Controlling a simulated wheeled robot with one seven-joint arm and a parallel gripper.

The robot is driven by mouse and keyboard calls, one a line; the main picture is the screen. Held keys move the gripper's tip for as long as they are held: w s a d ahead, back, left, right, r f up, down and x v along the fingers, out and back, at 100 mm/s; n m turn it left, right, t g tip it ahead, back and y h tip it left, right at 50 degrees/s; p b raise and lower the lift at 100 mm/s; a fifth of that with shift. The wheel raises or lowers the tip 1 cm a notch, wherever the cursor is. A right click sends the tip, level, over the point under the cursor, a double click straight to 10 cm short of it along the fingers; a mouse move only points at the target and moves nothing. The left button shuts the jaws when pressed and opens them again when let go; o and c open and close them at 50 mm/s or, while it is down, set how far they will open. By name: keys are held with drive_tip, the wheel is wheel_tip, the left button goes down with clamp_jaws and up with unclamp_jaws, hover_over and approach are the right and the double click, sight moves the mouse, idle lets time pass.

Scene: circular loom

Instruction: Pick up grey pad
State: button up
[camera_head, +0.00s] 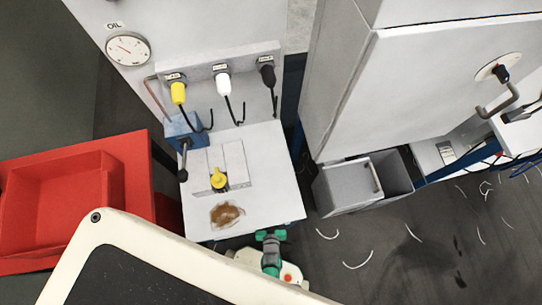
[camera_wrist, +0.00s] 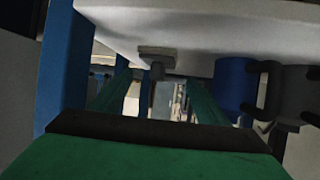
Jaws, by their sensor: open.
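I cannot make out the grey pad with certainty in either view. In the wrist view a small pale grey block (camera_wrist: 157,52) shows against the underside of a white surface, ahead of my fingers; I cannot tell if it is the pad. My gripper (camera_wrist: 155,100) shows there with two green fingers apart and nothing seen between them. In the head view green parts of my arm's end (camera_head: 270,238) show at the front edge of the white table (camera_head: 265,200).
On the table are a brown stain (camera_head: 227,214), a yellow-topped item (camera_head: 218,180) and pale grey blocks (camera_head: 235,160). A red tray (camera_head: 75,195) stands left, an open grey drawer (camera_head: 345,188) right. A blue cylinder (camera_wrist: 235,88) is right of my fingers. White scraps litter the floor.

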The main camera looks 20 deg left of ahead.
drive_tip(key=x, duration=0.5)
drive_tip(key=shift+a+r, duration=0.1)
drive_tip(key=shift+r, duration=0.2)
drive_tip(key=shift+x, duration=0.8)
drive_tip(key=shift+c, duration=0.6)
drive_tip(key=shift+s, duration=0.1)
drive_tip(key=c, duration=1)
